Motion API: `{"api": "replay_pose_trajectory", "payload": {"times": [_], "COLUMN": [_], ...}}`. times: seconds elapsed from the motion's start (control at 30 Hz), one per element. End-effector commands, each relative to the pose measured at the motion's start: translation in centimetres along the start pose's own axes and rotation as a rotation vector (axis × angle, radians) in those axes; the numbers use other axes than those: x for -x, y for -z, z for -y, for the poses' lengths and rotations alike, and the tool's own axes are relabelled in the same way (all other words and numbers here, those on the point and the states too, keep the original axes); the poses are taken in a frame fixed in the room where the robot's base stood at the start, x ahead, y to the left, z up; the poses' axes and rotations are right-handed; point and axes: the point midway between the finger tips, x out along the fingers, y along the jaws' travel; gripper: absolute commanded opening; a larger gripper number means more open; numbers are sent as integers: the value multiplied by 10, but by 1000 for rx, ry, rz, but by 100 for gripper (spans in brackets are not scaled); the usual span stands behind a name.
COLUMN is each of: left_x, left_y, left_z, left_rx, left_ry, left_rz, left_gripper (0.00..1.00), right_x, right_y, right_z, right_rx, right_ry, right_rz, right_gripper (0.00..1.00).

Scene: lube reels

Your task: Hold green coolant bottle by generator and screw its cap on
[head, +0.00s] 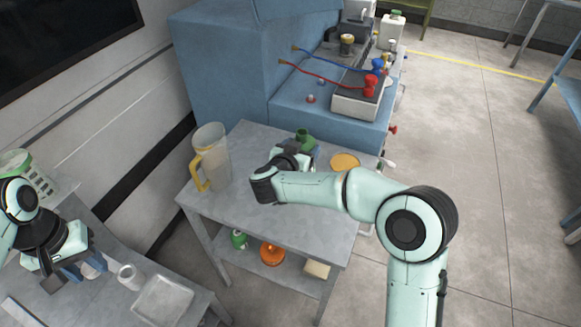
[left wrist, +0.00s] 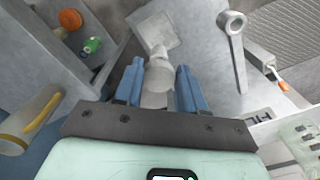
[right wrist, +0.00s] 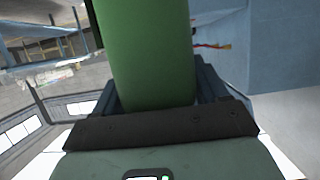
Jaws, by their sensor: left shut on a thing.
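The green coolant bottle (head: 304,137) is on the grey table by the blue generator; its green neck shows above my right gripper (head: 291,158), which hides its lower part. In the right wrist view the bottle's green body (right wrist: 148,55) fills the space between my right gripper's (right wrist: 158,95) fingers, which close against its sides. My left gripper (head: 84,266) is over the lower-left bench, shut on a pale grey cylindrical piece, which shows in the left wrist view (left wrist: 158,90). I cannot tell whether this piece is the bottle's cap.
A clear jug (head: 213,150) with a yellow handle and a tan disc (head: 344,161) are on the table. A green bottle (head: 239,240) and an orange item (head: 271,253) are on its lower shelf.

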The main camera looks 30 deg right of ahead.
Motion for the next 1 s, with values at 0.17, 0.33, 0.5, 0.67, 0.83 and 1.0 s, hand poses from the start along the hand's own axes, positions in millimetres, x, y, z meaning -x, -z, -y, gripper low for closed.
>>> {"api": "replay_pose_trajectory", "payload": {"times": [0.17, 0.33, 0.5, 0.67, 0.83, 1.0], "left_x": [0, 0, 2, 10, 23, 37], "left_y": [0, 0, 0, 1, 2, 4], "left_z": [0, 0, 0, 0, 0, 0], "left_rx": [0, 0, 0, 0, 0, 0], "left_ry": [0, 0, 0, 0, 0, 0], "left_rz": [0, 0, -1, -3, -8, -13], "left_gripper": [12, 12, 12, 12, 12, 12], "right_x": [0, 1, 3, 13, 29, 45], "right_y": [0, 2, 10, 37, 81, 126], "right_z": [0, 0, 0, 0, 0, 1], "right_rx": [1, -2, -3, -8, -9, -8], "right_ry": [0, 1, 1, 1, 2, 3], "right_rz": [0, -4, -5, -7, -8, -6], "right_gripper": [0, 0, 0, 0, 0, 0]}}
